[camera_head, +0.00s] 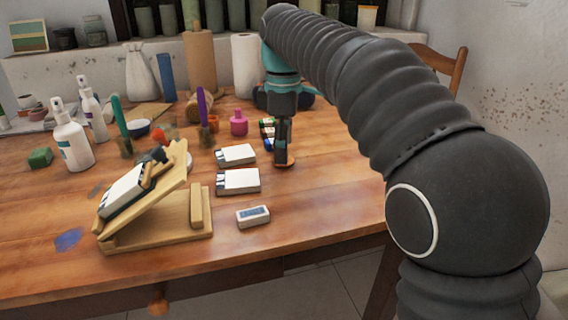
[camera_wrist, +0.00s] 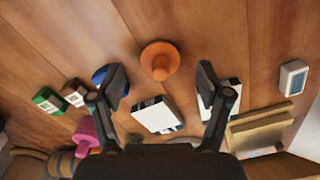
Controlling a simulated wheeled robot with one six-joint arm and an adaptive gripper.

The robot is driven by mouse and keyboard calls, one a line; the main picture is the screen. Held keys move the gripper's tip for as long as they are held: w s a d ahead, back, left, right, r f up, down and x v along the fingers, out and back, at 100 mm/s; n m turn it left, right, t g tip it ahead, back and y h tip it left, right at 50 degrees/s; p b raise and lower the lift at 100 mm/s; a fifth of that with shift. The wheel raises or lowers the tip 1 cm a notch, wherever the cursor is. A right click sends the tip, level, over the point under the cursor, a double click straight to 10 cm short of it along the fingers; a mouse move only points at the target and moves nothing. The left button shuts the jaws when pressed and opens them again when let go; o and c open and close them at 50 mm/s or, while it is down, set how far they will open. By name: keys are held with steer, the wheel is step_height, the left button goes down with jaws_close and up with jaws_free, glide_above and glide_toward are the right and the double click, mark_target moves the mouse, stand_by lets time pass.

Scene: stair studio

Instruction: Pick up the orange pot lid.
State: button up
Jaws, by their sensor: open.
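The orange pot lid (camera_wrist: 160,62) lies on the wooden table with its round knob facing up. In the wrist view it sits just beyond and between my two fingertips. My gripper (camera_wrist: 162,82) is open, its fingers spread wide with nothing between them. In the head view my gripper (camera_head: 282,150) points down at the lid (camera_head: 287,163), which is partly hidden behind the fingers. I cannot tell the exact height of the fingertips above the table.
White boxes (camera_head: 238,181) lie left of the lid, with a small blue-white box (camera_head: 253,216) nearer the front. A wooden easel stand (camera_head: 155,205) is at front left. The table's right side is clear.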

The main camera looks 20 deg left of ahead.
steer(key=shift+f, duration=0.85)
steer(key=shift+c, duration=0.3)
steer(key=c, duration=0.9)
steer(key=shift+o, duration=0.2)
steer(key=shift+r, duration=0.1)
